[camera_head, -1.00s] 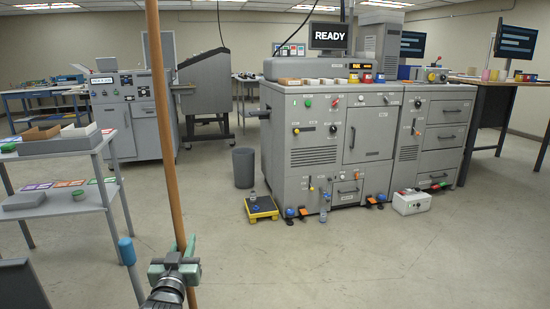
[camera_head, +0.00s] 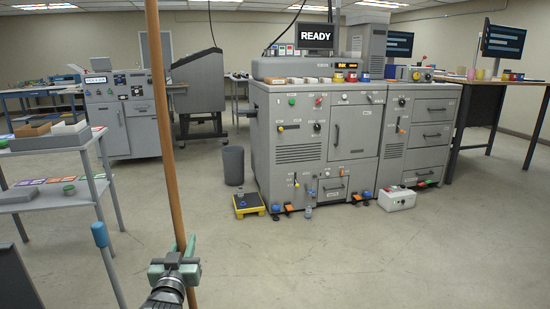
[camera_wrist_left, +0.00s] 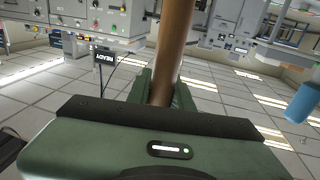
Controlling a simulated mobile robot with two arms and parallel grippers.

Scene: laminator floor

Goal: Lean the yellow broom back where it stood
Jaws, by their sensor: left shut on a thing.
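A long brown wooden handle (camera_head: 166,120) stands nearly upright in the head view, running from the top edge down past the gripper. No yellow part of a broom shows; its lower end is out of view. My left gripper (camera_head: 179,262) is shut on this handle near the bottom of the head view. In the left wrist view the handle (camera_wrist_left: 172,50) passes between the green fingers of the left gripper (camera_wrist_left: 160,90). My right gripper is not in view.
A grey shelf cart (camera_head: 60,205) stands close on the left. A blue-tipped pole (camera_head: 101,236) is near the handle. A large grey machine (camera_head: 325,140), a yellow-edged platform (camera_head: 248,204), a dark bin (camera_head: 233,165) and a white box (camera_head: 397,198) stand ahead. The floor between is clear.

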